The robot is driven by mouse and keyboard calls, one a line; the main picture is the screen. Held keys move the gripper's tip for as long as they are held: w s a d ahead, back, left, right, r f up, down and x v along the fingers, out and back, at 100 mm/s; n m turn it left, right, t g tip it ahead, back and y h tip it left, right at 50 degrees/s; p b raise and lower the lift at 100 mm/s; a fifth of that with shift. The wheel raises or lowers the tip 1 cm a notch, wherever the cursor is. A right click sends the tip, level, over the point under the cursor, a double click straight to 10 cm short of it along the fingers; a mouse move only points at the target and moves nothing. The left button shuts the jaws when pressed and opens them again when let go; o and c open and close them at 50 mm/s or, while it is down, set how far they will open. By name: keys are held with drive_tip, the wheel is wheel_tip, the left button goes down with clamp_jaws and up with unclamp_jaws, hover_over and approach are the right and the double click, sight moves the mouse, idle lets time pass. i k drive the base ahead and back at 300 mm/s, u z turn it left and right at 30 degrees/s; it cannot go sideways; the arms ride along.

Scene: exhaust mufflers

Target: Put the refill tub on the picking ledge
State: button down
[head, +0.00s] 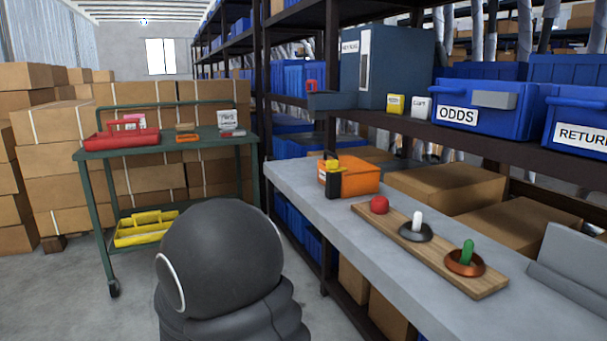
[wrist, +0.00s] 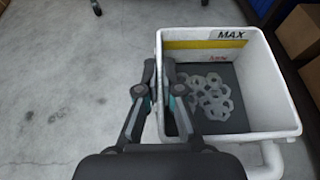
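In the wrist view a white tub (wrist: 232,129) has a yellow band, the word MAX, a dark floor and several pale rings or nuts inside. I take it for the refill tub. My gripper (wrist: 159,68) has one finger inside and one outside its left wall, closed on that wall. No surface shows directly under the tub; concrete floor lies well below. In the head view the tub and fingers are not visible; my dark arm fills the lower middle. The long grey ledge (head: 303,198), apparently the picking ledge, runs along the shelving at right.
On the ledge stand an orange bin (head: 361,178) with a yellow-black item before it, a wooden board (head: 432,253) with knobs, and a grey angled piece (head: 570,265). Bare ledge lies along its near edge. A green cart (head: 92,210) with trays stands left. Blue bins (head: 486,117) fill the shelf.

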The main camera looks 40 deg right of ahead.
sight(310, 167)
drive_tip(key=z, duration=0.3)
drive_tip(key=i, duration=1.65)
drive_tip(key=z, duration=0.3)
